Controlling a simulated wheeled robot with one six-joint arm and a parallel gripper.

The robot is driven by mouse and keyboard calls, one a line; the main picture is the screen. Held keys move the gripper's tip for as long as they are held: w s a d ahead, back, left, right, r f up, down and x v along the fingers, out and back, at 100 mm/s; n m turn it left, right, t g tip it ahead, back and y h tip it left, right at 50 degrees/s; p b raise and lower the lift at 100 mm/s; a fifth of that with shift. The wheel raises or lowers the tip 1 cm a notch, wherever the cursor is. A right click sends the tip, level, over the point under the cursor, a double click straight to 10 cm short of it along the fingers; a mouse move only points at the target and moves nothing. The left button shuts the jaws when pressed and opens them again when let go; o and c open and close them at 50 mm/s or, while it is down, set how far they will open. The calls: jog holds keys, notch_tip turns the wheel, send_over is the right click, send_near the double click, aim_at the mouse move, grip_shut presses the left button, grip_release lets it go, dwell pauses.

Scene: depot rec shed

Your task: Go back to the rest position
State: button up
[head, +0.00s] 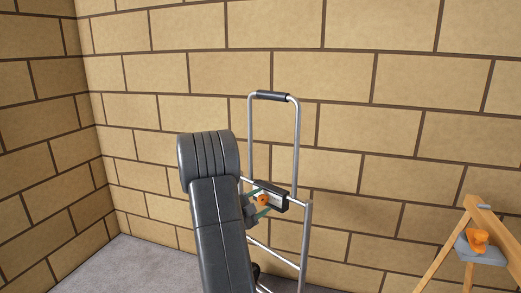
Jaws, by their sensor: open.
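My gripper (265,201) is near the middle of the picture, at the end of my dark grey arm, which hides part of it. Its two greenish fingers are apart, one above and one below a small orange round part (263,199). That part shows in front of a black and white box-like piece (281,204) on a metal tube frame. I cannot tell whether the fingers touch the orange part.
The tube frame (298,145) stands upright close to my gripper, with a black grip (272,96) on top. A wooden stand (453,243) at the right has a grey shelf (489,258) with an orange object (478,238) on it. Block walls (420,85) close off the back and left. Grey floor (150,270) shows at lower left.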

jog(key=n+p, duration=0.1)
jog(key=p, duration=0.1)
jog(key=n+p, duration=0.2)
jog(key=shift+r+n, duration=0.25)
jog(key=shift+n, duration=0.05)
jog(key=n+p, duration=0.4)
jog(key=p, duration=0.1)
jog(key=n+p, duration=0.4)
jog(key=p, duration=0.2)
jog(key=shift+w+a+n, duration=0.1)
jog(key=shift+n, duration=0.3)
jog(key=n+p, duration=0.2)
jog(key=p, duration=0.1)
jog(key=shift+f, duration=0.1)
jog(key=shift+f+n, duration=0.15)
jog(key=shift+n, duration=0.15)
jog(key=shift+p, duration=0.3)
